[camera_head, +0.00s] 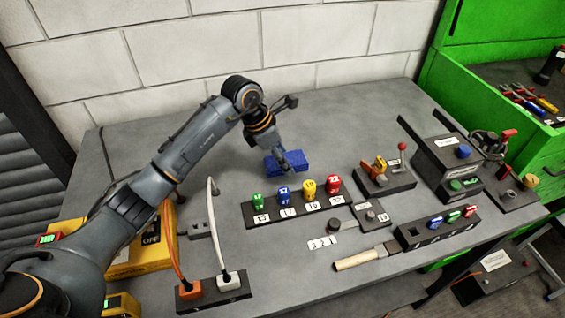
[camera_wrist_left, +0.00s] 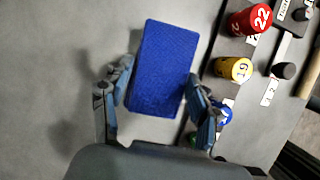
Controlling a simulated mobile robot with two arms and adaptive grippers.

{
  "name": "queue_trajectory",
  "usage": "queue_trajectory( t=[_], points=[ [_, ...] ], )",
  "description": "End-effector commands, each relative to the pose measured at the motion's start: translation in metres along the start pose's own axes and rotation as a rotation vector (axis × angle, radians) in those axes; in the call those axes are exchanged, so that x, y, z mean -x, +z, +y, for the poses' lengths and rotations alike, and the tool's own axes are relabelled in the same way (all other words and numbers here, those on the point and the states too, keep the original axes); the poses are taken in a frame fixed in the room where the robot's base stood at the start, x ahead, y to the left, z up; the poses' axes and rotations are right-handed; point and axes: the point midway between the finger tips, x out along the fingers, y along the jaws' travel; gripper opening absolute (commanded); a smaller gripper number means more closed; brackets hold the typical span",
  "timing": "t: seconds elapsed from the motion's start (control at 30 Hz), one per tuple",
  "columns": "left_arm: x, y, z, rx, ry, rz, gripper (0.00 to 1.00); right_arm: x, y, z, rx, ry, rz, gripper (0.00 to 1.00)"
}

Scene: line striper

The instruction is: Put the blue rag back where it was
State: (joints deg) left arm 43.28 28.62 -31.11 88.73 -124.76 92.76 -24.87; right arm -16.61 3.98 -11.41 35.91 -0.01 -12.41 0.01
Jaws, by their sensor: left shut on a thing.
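The blue rag (camera_head: 294,161) is a folded rectangular block near the middle of the grey table, behind the row of numbered colored knobs. My left gripper (camera_head: 284,158) reaches down over it from the left. In the left wrist view the rag (camera_wrist_left: 162,68) lies between the two fingers of my left gripper (camera_wrist_left: 158,95), which are shut on it. I cannot tell whether the rag touches the table. My right gripper is not in view.
A black strip with green, blue, yellow and red knobs (camera_head: 308,186) stands just in front of the rag. A lever box (camera_head: 385,183) and a black box (camera_head: 447,160) are at right. Sockets with plugs (camera_head: 213,292) are at front left. The table behind the rag is clear.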

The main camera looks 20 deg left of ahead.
Motion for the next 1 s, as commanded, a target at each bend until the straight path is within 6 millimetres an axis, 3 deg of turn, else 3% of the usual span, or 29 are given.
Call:
queue_trajectory(
  t=[0.17, 0.57, 0.6, 0.67, 1.0],
  points=[
    [-0.022, -0.009, -0.002, 0.003, -0.006, 0.001, 0.31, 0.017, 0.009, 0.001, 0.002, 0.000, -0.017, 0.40],
    [-0.032, -0.013, -0.001, 0.000, -0.001, 0.001, 0.31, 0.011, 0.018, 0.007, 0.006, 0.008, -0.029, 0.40],
    [-0.030, -0.013, -0.001, 0.000, -0.001, 0.000, 0.68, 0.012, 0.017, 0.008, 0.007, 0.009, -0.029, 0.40],
    [-0.030, -0.013, -0.001, 0.000, -0.001, 0.001, 0.81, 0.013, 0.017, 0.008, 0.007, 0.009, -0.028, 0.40],
    [-0.029, -0.012, -0.001, 0.000, -0.001, 0.000, 0.83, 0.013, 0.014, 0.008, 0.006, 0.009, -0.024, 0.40]
  ],
)
